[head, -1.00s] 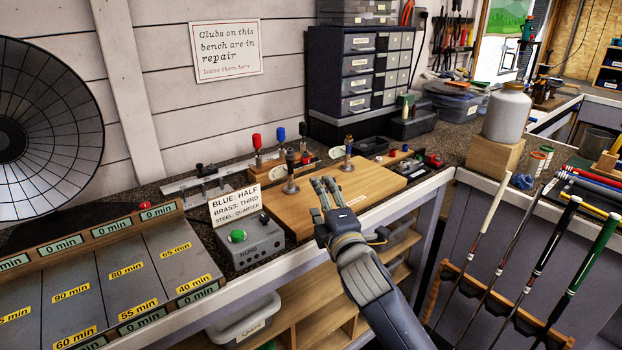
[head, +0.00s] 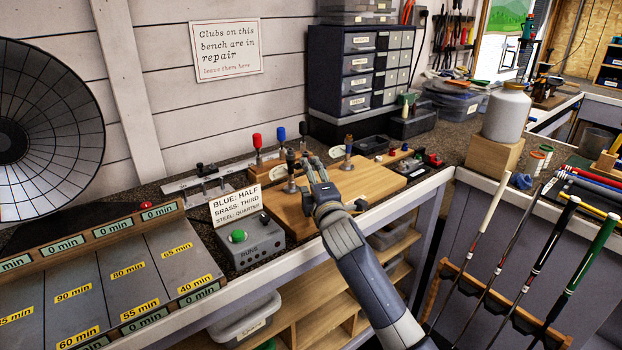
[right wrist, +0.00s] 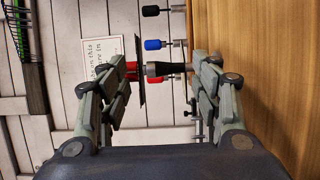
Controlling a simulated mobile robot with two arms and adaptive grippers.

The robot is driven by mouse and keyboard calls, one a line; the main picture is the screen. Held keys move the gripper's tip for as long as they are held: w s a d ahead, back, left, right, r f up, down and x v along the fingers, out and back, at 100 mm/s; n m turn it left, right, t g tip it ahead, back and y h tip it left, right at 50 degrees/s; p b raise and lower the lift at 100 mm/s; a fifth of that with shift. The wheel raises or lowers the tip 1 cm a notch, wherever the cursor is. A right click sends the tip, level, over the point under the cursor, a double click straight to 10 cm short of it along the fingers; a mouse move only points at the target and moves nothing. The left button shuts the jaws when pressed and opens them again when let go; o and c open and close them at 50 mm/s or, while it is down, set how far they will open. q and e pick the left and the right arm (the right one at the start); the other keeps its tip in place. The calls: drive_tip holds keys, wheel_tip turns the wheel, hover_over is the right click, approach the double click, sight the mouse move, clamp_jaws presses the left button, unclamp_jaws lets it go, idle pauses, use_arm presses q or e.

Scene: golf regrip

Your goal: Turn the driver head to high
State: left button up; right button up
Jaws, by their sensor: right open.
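My right gripper (head: 309,166) reaches over the wooden board on the bench, its fingers near a black-topped metal post (head: 291,172) at the board's left side. In the right wrist view my right gripper (right wrist: 155,90) is open. Between its fingers shows a dark and grey upright part (right wrist: 155,69) with a thin disc and some red; whether the fingers touch it, I cannot tell. I cannot clearly make out which part is the driver head or any high mark. My left gripper is not in view.
The wooden board (head: 375,184) is clear at its right. A grey button box (head: 250,245) with a sign (head: 235,209) stands at its front left. Red (head: 257,143) and blue (head: 281,136) handles stand behind. Drawers (head: 357,75) stand at the back.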

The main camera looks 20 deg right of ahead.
clamp_jaws()
drive_tip(key=shift+w+d+r+n+y+p, duration=0.15)
drive_tip(key=shift+d+n+y+p, duration=0.65)
drive_tip(key=shift+y+p, duration=0.5)
drive_tip(key=shift+w+d+f+n+y+p, duration=0.15)
drive_tip(key=shift+d+n+y+p, duration=0.2)
drive_tip(key=shift+y+p, duration=0.2)
drive_tip(key=shift+w+d+f+n+y+p, duration=0.1)
drive_tip(key=shift+w+d+n+y+p, duration=0.05)
drive_tip(key=shift+d+n+y+p, duration=0.3)
drive_tip(key=shift+w+d+r, duration=0.2)
drive_tip(key=shift+d+r, duration=0.05)
drive_tip(key=shift+d, duration=0.1)
drive_tip(key=shift+w+d, duration=0.7)
drive_tip(key=shift+d, duration=0.15)
drive_tip(key=shift+w+d, duration=0.1)
drive_tip(key=shift+d, duration=0.05)
drive_tip(key=shift+w+d, duration=0.15)
drive_tip(key=shift+w, duration=0.05)
